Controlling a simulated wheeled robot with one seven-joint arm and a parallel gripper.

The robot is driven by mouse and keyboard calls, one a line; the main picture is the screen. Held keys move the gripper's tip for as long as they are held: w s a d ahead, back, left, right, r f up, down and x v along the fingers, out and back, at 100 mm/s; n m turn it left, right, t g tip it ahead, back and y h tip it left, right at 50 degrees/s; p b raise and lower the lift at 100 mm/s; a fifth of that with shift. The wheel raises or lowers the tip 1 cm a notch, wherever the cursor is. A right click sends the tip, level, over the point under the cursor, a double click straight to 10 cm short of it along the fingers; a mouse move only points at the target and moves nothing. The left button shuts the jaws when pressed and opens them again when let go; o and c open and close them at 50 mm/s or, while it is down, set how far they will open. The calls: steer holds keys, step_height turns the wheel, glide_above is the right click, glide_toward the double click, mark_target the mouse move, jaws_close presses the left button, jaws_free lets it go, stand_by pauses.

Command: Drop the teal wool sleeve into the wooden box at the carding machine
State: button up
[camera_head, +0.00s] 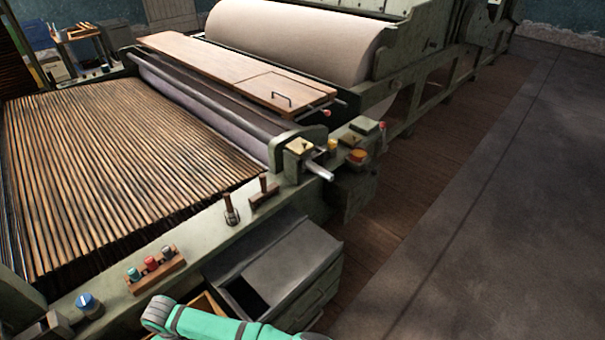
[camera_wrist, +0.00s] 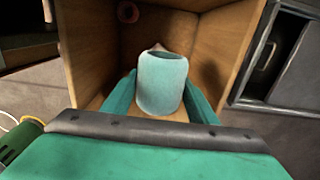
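The teal wool sleeve (camera_wrist: 162,85) is a pale teal hollow cylinder in the wrist view, its open end facing up and away. My gripper (camera_wrist: 161,92) has its two teal fingers against the sleeve's left and right sides, and the sleeve hides the fingertips. The sleeve is over the wooden box (camera_wrist: 225,45), whose plain inner walls surround it in the picture. In the head view a corner of the wooden box (camera_head: 206,304) shows behind my teal arm, which hides the rest. The gripper and the held sleeve cannot be made out in the head view.
A dark red ring-shaped thing (camera_wrist: 128,12) shows inside the box, and a small pinkish thing shows behind the sleeve. A grey metal bin (camera_head: 280,275) stands right of the box. A wooden rack (camera_head: 157,279) with small teal, red and grey pieces sits on the machine's rail.

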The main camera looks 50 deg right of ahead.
steer(key=o, duration=0.4)
steer(key=shift+o, duration=0.2)
steer(key=shift+r, duration=0.1)
step_height(320, 180, up, 11)
steer(key=shift+f, duration=0.15)
stand_by(0.4)
